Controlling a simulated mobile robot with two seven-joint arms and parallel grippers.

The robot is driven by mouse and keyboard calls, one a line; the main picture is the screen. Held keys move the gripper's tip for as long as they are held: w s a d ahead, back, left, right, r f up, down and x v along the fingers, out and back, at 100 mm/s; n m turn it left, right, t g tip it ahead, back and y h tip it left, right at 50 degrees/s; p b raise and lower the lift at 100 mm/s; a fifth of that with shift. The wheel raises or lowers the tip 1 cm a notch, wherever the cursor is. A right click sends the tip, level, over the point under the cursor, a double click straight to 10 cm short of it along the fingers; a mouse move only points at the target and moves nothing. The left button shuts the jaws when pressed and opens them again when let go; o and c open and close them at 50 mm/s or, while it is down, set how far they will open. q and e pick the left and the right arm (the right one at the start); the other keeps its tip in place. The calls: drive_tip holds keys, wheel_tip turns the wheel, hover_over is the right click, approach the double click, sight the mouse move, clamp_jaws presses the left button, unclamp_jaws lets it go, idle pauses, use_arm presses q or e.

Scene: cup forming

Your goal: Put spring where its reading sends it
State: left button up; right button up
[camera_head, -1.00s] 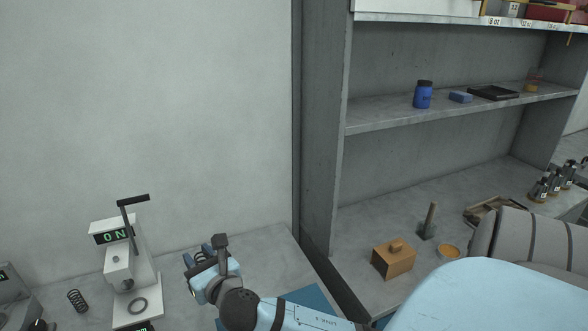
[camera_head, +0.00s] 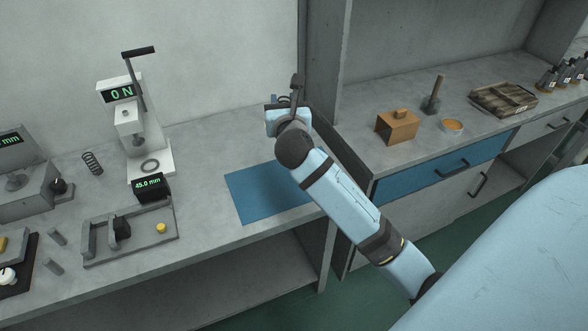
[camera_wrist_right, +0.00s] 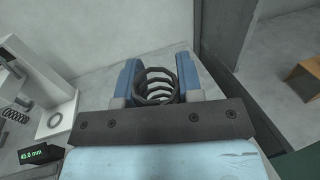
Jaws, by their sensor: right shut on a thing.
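My right gripper (camera_wrist_right: 158,82) is shut on a dark coil spring (camera_wrist_right: 157,86), which sits between its blue fingers in the right wrist view. In the head view the right gripper (camera_head: 284,103) is above the back of the bench, right of the force tester, and its own wrist mostly hides the spring. A second dark spring (camera_head: 92,163) stands on the bench left of the tester. The lever force tester (camera_head: 143,135) shows "0 N". A length gauge with a display (camera_head: 150,186) reads 45.0 mm. My left gripper is not in view.
A blue mat (camera_head: 260,192) lies on the bench below my right arm. A grey fixture tray (camera_head: 130,235) is at the front.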

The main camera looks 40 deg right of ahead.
wheel_tip(320, 180, down, 15)
drive_tip(key=b, duration=0.4)
wheel_tip(320, 180, down, 4)
drive_tip(key=shift+b, duration=1)
drive_tip(key=shift+f, duration=0.25)
drive_tip(key=shift+r, duration=0.1)
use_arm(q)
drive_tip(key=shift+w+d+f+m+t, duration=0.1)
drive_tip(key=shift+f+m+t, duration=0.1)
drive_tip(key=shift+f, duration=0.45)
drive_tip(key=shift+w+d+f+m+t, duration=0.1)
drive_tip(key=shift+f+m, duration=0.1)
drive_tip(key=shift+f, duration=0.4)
use_arm(e)
drive_tip(key=o, duration=0.9)
drive_tip(key=shift+o, duration=0.2)
